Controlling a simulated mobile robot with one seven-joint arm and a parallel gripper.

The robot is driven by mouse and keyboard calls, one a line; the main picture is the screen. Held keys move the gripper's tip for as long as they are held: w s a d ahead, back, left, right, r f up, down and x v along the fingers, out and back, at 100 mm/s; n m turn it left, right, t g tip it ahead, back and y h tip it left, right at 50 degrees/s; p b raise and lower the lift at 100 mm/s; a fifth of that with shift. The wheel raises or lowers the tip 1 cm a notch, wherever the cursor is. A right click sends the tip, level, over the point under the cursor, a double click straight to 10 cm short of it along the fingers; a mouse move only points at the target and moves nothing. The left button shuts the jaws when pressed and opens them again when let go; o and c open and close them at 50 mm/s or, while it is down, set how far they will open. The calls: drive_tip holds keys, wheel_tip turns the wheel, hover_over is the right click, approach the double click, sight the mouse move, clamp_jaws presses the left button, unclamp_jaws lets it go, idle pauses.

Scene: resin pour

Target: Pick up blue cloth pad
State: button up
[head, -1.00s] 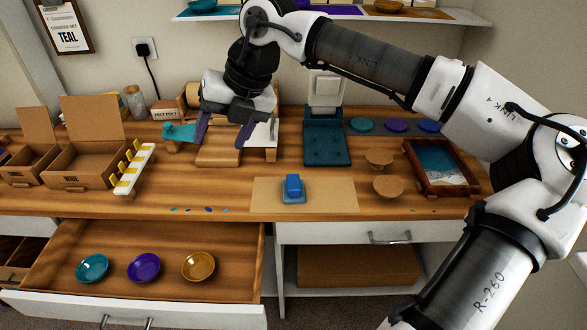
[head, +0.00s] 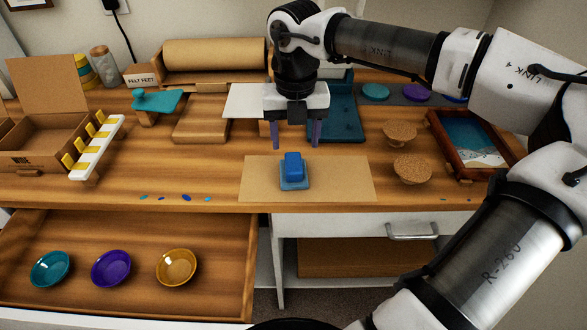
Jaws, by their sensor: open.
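The blue cloth pad (head: 293,165) is a small bright blue block. It sits on a lighter blue square base (head: 294,184) on a tan paper sheet (head: 345,181) near the front edge of the bench. My gripper (head: 296,147) points down with its two purple fingers apart and empty. In the picture its fingertips are just above the pad, one to each side of it. It appears to be above or a little behind the pad; the exact height gap cannot be told.
Two cork rounds (head: 412,169) and a framed resin tray (head: 467,140) stand to the right. A white rack with yellow clips (head: 97,147) and a cardboard box (head: 45,140) stand left. The open drawer (head: 130,240) below holds teal, purple and amber bowls.

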sight(294, 162)
drive_tip(key=shift+w+a+f+p, duration=0.1)
drive_tip(key=shift+f+p, duration=0.05)
drive_tip(key=shift+f, duration=1.15)
drive_tip(key=shift+w+f+p, duration=0.15)
drive_tip(key=shift+f+p, duration=0.05)
drive_tip(key=shift+f, duration=1.15)
drive_tip(key=shift+w+a+f+p, duration=0.1)
drive_tip(key=shift+f+p, duration=0.05)
drive_tip(key=shift+f, duration=1.15)
drive_tip(key=c, duration=1.1)
drive_tip(key=shift+r, duration=0.1)
wheel_tip(294, 162, up, 20)
drive_tip(key=shift+f+b, duration=0.1)
drive_tip(key=shift+b, duration=0.25)
drive_tip(key=o, duration=0.4)
drive_tip(key=shift+c, duration=1.4)
